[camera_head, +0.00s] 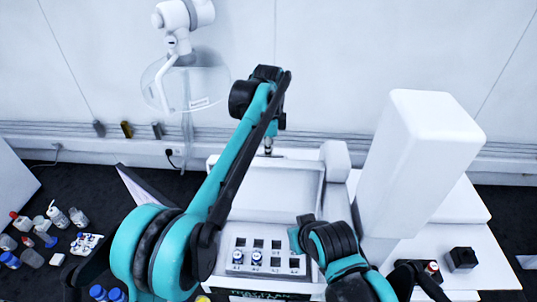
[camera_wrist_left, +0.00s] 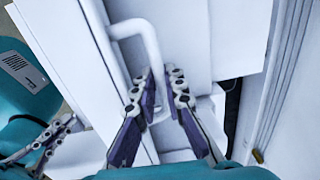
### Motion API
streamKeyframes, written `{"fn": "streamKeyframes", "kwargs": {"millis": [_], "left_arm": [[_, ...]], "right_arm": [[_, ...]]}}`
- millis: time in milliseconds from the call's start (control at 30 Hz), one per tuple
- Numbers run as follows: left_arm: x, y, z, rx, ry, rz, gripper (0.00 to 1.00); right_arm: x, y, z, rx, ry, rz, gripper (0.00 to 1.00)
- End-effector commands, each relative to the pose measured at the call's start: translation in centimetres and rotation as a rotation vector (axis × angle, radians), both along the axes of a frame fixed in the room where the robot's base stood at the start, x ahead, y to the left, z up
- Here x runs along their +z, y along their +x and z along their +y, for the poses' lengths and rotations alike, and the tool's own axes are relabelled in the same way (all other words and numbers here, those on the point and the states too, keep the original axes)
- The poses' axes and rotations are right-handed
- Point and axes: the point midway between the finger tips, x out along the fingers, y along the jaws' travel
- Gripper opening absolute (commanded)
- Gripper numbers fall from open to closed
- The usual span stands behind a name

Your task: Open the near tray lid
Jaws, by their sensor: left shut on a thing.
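The white tray unit stands in the middle of the head view. Its near tray lid (camera_head: 268,190) shows as a pale panel behind a row of dark slots, and it looks raised and tilted back. My left gripper (camera_head: 268,146) is at the panel's far edge, small and partly hidden by my arm. In the left wrist view my left gripper (camera_wrist_left: 163,78) is shut on the white bar handle (camera_wrist_left: 147,35) near its lower end. My right gripper (camera_wrist_left: 50,138) shows at the left of that view, and its jaws are unclear.
A tall white unit (camera_head: 425,150) rises close on the right. A clear dome with a white arm (camera_head: 180,80) hangs behind.

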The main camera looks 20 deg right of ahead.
Motion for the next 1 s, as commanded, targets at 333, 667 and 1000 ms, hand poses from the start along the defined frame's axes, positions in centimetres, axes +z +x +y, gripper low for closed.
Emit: {"fn": "streamKeyframes", "kwargs": {"millis": [333, 667, 1000], "left_arm": [[-0.30, 0.70, 0.01, 0.004, -0.004, -0.017, 0.32], [-0.15, 0.57, -0.07, 0.003, -0.006, -0.016, 0.32], [-0.13, 0.48, -0.12, 0.002, -0.007, -0.015, 0.32]], "right_arm": [[-0.07, 0.00, 0.00, 0.000, 0.000, 0.000, 0.00], [-0.04, -0.01, 0.00, 0.000, 0.000, 0.000, 0.00], [-0.03, 0.00, 0.00, 0.000, 0.000, 0.000, 0.00]]}}
